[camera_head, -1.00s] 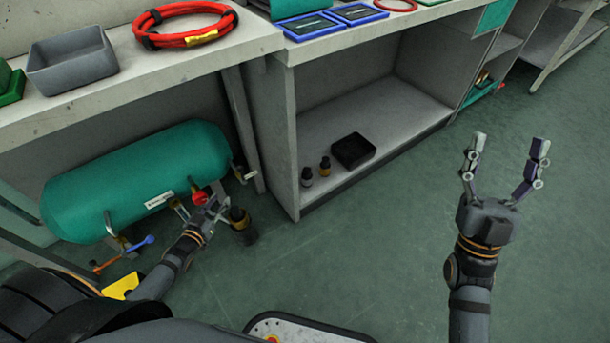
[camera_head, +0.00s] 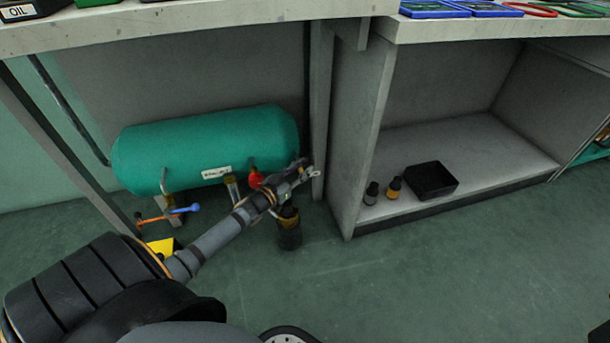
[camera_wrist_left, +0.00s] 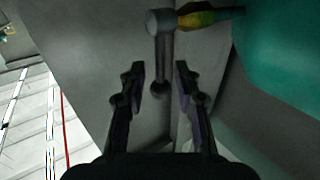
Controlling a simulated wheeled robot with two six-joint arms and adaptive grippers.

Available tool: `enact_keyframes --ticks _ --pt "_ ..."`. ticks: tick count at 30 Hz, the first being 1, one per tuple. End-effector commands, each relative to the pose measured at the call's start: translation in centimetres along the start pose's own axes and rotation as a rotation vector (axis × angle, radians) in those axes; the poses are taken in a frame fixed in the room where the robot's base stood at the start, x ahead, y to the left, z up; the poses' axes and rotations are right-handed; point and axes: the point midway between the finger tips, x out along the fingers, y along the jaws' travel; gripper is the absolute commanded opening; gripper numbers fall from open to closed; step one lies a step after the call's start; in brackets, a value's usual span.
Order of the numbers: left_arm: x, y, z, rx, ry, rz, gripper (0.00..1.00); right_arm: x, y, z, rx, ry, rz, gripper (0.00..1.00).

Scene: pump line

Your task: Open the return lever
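A teal tank (camera_head: 205,145) lies under the bench. In the left wrist view, a grey lever (camera_wrist_left: 163,50) with a ball end hangs down from a yellow-orange valve stem (camera_wrist_left: 205,18) at the tank. No label marks it as the return lever. My left gripper (camera_wrist_left: 160,82) is open, with one finger on each side of the lever's lower end; I see no clear contact. In the head view, my left gripper (camera_head: 305,172) is at the tank's right end and hides most of this lever. My right gripper is out of view.
A red knob (camera_head: 255,179), a blue lever (camera_head: 185,209) and an orange lever (camera_head: 150,220) are on the tank's fittings. A dark cylinder (camera_head: 289,228) is under my wrist. A cabinet wall (camera_head: 357,140) stands close right.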

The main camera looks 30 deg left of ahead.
Motion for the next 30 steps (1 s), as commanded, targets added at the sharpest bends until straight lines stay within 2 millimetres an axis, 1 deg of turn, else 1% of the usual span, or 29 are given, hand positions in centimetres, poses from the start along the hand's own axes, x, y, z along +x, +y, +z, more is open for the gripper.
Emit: enact_keyframes --ticks 3,6,15,17,22,23,30 --pt "1.2 0.0 0.1 0.000 -0.002 -0.001 0.32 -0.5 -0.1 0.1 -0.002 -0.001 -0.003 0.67" --pt "1.8 0.0 0.0 -0.001 -0.002 -0.001 0.32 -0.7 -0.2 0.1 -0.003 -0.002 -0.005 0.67" --pt "1.9 -0.1 0.0 -0.001 -0.004 -0.002 0.32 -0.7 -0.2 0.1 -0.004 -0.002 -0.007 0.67" --pt "1.9 -0.1 0.0 -0.001 -0.004 -0.002 0.25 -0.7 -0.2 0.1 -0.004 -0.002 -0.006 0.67" --pt "1.9 -0.1 0.0 0.000 -0.004 -0.002 0.02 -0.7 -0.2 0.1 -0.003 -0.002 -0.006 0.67" --pt "1.9 -0.1 0.0 0.000 -0.004 -0.002 0.00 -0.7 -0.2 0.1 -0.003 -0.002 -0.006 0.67" --pt "2.0 0.0 -0.1 0.000 -0.002 -0.001 0.00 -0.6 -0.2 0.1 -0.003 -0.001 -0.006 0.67"
